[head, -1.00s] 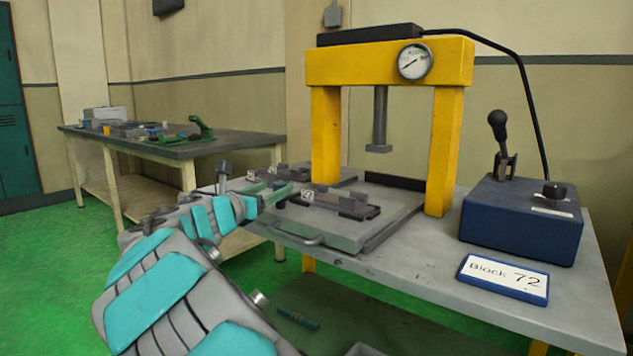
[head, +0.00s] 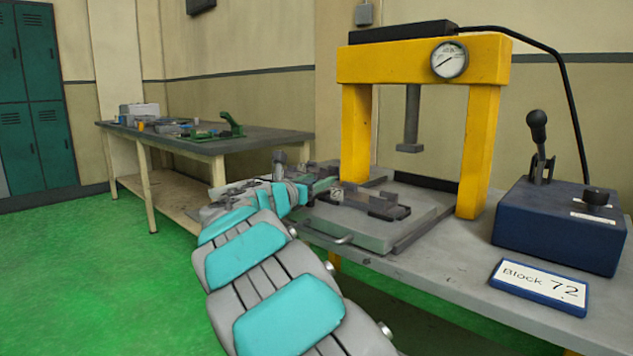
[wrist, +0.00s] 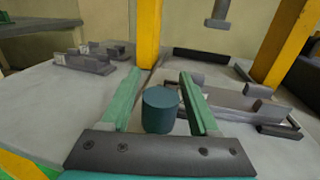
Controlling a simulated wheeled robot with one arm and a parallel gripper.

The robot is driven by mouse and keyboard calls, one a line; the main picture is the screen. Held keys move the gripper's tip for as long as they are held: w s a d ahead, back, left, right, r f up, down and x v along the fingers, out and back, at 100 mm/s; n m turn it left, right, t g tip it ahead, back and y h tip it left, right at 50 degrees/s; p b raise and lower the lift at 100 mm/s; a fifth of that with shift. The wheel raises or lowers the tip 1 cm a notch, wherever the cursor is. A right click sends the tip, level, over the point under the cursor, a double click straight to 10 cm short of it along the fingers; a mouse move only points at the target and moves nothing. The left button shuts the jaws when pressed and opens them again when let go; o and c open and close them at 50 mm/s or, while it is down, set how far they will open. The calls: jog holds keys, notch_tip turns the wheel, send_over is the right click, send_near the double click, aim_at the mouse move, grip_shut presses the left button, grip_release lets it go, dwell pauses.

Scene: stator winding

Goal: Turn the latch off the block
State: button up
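A dark block with a long low bar-like part (head: 372,203) and a small white label (head: 337,194) lies on the grey plate (head: 375,236) in front of the press. I cannot tell which part is its latch. The block shows right of my fingers in the wrist view (wrist: 238,104). My gripper (wrist: 160,73) is open, its two green fingers spread. A dark teal cylinder (wrist: 160,112) shows between the fingers; I cannot tell whether they touch it. In the head view my gripper (head: 322,185) is at the block's left end, partly hidden by my arm.
A yellow press (head: 355,130) stands over the plate, its grey ram (head: 411,115) raised. A similar dark block (wrist: 85,63) lies further left. A second table (head: 215,145) stands behind.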

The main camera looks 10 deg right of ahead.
grip_shut()
dwell(1.1)
